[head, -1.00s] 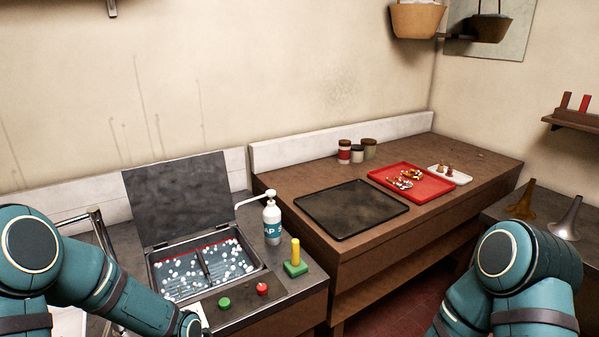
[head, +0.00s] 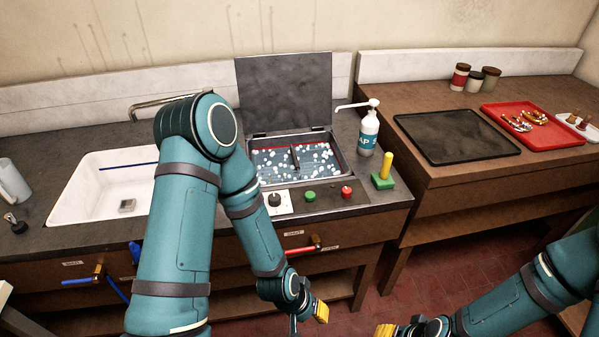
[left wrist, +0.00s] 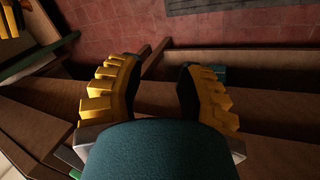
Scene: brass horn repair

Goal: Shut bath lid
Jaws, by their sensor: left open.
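The bath lid (head: 285,92) is a dark flat panel standing open, nearly upright, behind the bath. The bath (head: 346,172) is a sunken basin of bluish liquid with white bubbles and a dark divider. My left gripper (head: 310,317) hangs low in front of the counter, below and apart from the lid. Its yellow padded fingers are spread and empty in the left wrist view (left wrist: 157,88). My right gripper (head: 396,329) shows only partly at the bottom edge in the head view; its jaw opening is unclear.
A soap bottle (head: 368,132) and a green block with a yellow handle (head: 384,172) stand right of the bath. Green (head: 310,196) and red (head: 347,192) buttons sit in front. A white sink (head: 75,195) and faucet (head: 165,103) are left, partly behind my left arm.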

